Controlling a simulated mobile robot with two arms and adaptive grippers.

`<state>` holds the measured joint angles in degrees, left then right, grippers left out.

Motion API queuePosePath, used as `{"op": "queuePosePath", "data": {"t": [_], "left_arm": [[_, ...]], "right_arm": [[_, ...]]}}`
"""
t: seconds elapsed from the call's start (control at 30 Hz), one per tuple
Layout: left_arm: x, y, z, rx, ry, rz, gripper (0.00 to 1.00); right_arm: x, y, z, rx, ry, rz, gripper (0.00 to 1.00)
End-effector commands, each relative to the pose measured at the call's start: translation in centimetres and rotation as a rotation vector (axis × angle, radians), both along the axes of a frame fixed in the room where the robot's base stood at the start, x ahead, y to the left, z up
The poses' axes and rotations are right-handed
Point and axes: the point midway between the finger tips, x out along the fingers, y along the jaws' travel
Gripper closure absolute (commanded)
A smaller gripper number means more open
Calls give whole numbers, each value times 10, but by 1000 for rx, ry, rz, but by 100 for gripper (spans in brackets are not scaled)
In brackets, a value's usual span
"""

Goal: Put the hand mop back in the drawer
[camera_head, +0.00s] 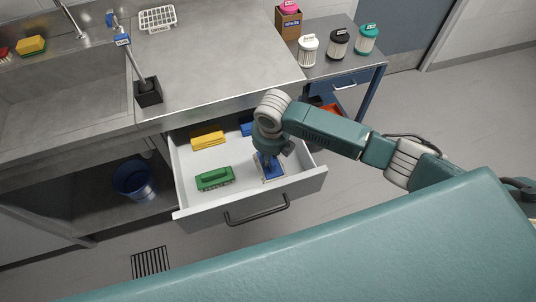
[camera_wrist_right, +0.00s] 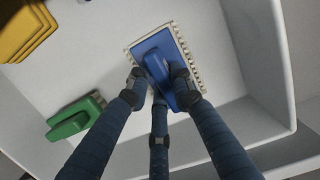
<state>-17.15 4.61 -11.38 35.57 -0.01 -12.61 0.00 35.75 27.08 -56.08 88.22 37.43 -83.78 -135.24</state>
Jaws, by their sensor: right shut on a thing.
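The hand mop, with a blue handle and a pale fringed pad, is inside the open white drawer (camera_head: 190,207) at its right side; it shows in the wrist view as the blue hand mop (camera_wrist_right: 152,44). My right gripper (camera_head: 268,166) reaches down from above, and in the wrist view its dark fingers (camera_wrist_right: 160,82) are shut on the blue handle. The mop lies at or close to the drawer floor; I cannot tell whether it touches. My left gripper is not in view.
The drawer also holds a green brush (camera_head: 215,179), yellow pads (camera_head: 207,138) and a blue item (camera_head: 246,129) at the back. A blue bucket (camera_head: 135,180) stands under the counter. The drawer's right wall is close to the mop. A side table (camera_head: 335,66) stands to the right.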

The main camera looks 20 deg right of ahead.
Motion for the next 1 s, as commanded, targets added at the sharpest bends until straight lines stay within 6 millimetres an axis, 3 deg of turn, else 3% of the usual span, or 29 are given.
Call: {"op": "queuePosePath", "data": {"t": [0.07,0.1,0.17,0.57,1.0], "left_arm": [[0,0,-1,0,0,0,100],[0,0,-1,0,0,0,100],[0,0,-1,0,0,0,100],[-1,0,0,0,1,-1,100],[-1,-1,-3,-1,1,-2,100]], "right_arm": [[0,0,-3,0,0,0,100],[0,0,-2,0,0,0,70],[0,0,-2,0,0,0,60],[0,0,7,0,-2,0,60],[-13,0,92,1,-3,1,60]]}}
